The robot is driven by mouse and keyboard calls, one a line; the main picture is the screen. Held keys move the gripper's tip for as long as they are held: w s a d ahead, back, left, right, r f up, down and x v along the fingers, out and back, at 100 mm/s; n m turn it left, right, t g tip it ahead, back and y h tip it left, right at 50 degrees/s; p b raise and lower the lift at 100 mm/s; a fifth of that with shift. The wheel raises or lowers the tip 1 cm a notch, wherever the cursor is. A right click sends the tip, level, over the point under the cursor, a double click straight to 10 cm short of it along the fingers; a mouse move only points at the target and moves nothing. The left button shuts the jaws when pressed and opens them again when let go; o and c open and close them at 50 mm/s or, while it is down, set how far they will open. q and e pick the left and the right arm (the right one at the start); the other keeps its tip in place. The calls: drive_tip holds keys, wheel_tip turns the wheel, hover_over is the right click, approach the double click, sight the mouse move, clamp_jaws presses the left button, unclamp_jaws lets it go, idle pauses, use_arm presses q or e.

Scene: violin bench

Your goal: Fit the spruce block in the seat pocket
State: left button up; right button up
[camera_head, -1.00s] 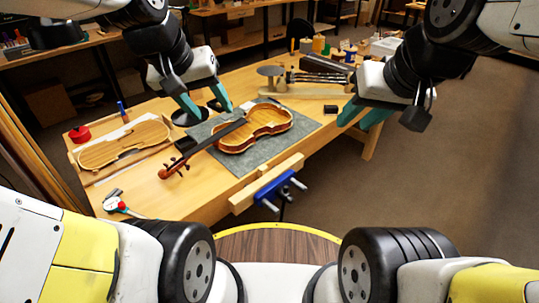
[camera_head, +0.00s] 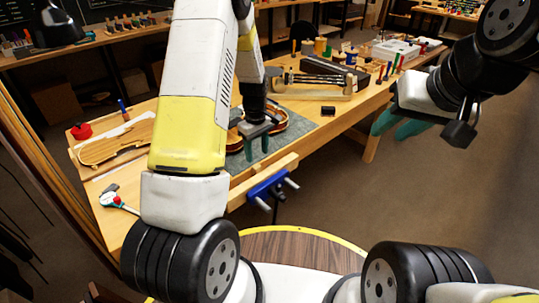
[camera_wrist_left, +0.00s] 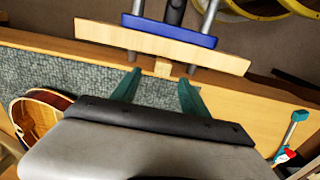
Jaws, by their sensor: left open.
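My left gripper (camera_head: 257,152) is open over the front of the grey mat, near the bench's front edge. In the left wrist view its teal fingers (camera_wrist_left: 160,80) stand apart. A small pale wooden block (camera_wrist_left: 162,69) shows between and beyond the fingertips, at the gap between bench edge and vise jaw; I cannot tell whether it is the spruce block. No seat pocket can be made out. The violin (camera_head: 283,131) lies on the mat, mostly hidden by my left arm. My right gripper (camera_head: 394,124) is open, apparently empty, right of the bench.
The blue vise (camera_head: 268,186) with its wooden jaw (camera_wrist_left: 160,44) juts from the bench front. A violin plate (camera_head: 112,145) lies at the left. A small black block (camera_head: 328,110) and a wooden rack (camera_head: 310,87) are toward the back.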

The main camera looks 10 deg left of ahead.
sight(257, 167)
use_arm(q)
drive_tip(key=f, duration=0.8)
drive_tip(key=shift+s, duration=0.35)
drive_tip(key=shift+c, duration=0.2)
clamp_jaws()
